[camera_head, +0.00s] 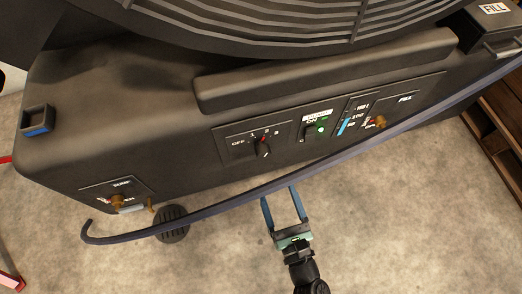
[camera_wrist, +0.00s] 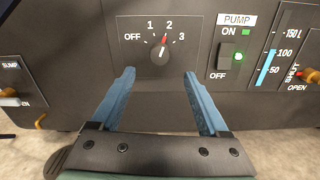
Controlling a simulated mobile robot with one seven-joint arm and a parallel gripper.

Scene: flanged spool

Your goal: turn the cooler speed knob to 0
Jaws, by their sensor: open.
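The cooler speed knob (camera_head: 263,149) is a small black round knob on the dark front panel. In the wrist view the knob (camera_wrist: 160,55) has a red pointer mark aimed up at about 2, on a scale reading OFF, 1, 2, 3. My gripper (camera_head: 284,193) has two blue fingers, spread apart and empty, below and in front of the panel. In the wrist view my gripper (camera_wrist: 158,75) has one finger on each side below the knob. The fingers look apart from the knob.
Right of the knob are a pump switch (camera_wrist: 229,59) with a lit green lamp, a level gauge (camera_wrist: 268,66) and a brass shut/open valve (camera_wrist: 311,75). A sump valve (camera_head: 117,201) is at lower left. A long dark bar (camera_head: 215,207) crosses low in front of the cooler.

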